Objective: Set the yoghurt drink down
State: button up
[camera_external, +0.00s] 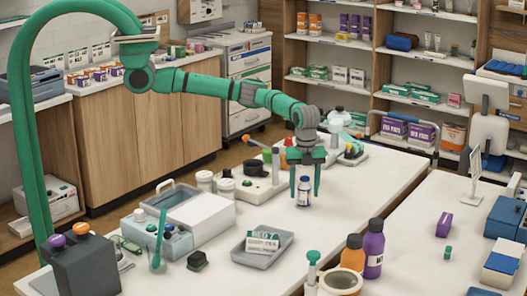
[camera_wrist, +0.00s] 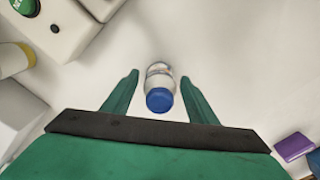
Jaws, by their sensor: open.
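The yoghurt drink (camera_external: 304,191), a small white bottle with a dark blue cap, appears to stand upright on the white counter (camera_external: 352,200). In the wrist view the bottle (camera_wrist: 159,85) shows from above, cap toward me. My gripper (camera_external: 305,194) points down with its green fingers on either side of the bottle. In the wrist view my gripper (camera_wrist: 160,77) is open, with a visible gap between each finger and the bottle. The bottle's base is partly out of sight in the wrist view.
A grey tray (camera_external: 240,257) with a labelled packet lies in front to the left. A white device with a black knob (camera_external: 244,183) stands left of the bottle. A purple bottle (camera_external: 374,248) and an orange bottle (camera_external: 352,256) stand front right. The counter right of the bottle is clear.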

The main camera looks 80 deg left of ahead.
notch_tip(320, 180, up, 12)
jog(key=shift+f, duration=0.1)
dwell(0.5)
